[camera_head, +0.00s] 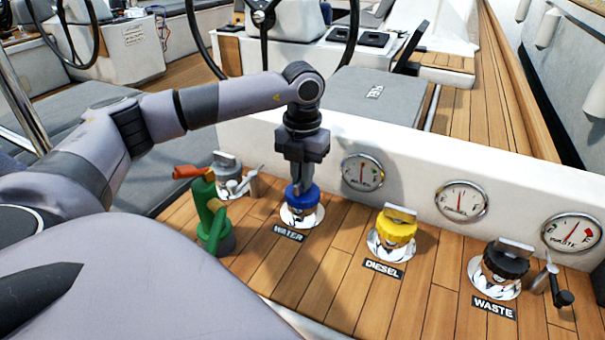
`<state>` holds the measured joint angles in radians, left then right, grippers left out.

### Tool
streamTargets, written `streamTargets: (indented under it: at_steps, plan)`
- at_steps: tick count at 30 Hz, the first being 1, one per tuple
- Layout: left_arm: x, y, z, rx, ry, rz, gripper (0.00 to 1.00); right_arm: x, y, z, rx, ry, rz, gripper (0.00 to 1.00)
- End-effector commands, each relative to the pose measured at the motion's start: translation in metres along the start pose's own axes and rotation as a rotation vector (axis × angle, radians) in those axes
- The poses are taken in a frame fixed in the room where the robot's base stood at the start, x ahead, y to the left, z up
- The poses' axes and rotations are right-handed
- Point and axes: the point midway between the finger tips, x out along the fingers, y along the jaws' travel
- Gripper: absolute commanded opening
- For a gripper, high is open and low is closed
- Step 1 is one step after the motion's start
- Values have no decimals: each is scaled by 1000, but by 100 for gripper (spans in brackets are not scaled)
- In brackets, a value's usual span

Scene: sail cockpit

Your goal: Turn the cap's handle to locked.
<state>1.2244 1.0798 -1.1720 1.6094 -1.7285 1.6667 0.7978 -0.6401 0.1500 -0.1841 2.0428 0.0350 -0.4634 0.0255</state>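Three coloured caps sit on chrome deck fittings in a row on the teak deck. The blue cap (301,196) is at the WATER label (288,234), the yellow cap (397,225) at the DIESEL label (384,269), and the black cap (505,260) at the WASTE label (493,307). My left gripper (301,186) points straight down onto the top of the blue cap. Its fingers are at the cap's handle, which they hide, so I cannot tell whether they grip it. The yellow and black caps show a raised grey handle on top. My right gripper is not in view.
A green nozzle (211,218) with an orange end stands left of the blue cap, near a grey fitting (228,168). Gauges (460,201) line the white wall behind the caps. A black-knobbed lever (560,290) stands right of the black cap. Deck between the caps is clear.

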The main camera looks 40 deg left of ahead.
Motion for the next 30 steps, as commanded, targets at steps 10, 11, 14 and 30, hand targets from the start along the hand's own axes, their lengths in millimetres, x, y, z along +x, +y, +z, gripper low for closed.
streamTargets:
  at_steps: [10,11,14,30]
  plan:
    - [-1,0,0,42,0,0,0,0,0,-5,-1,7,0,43]
    - [-1,0,0,55,0,0,0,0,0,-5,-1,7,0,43]
    - [-1,0,0,106,0,0,0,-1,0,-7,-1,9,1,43]
    - [-1,0,0,584,0,0,0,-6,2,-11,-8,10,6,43]
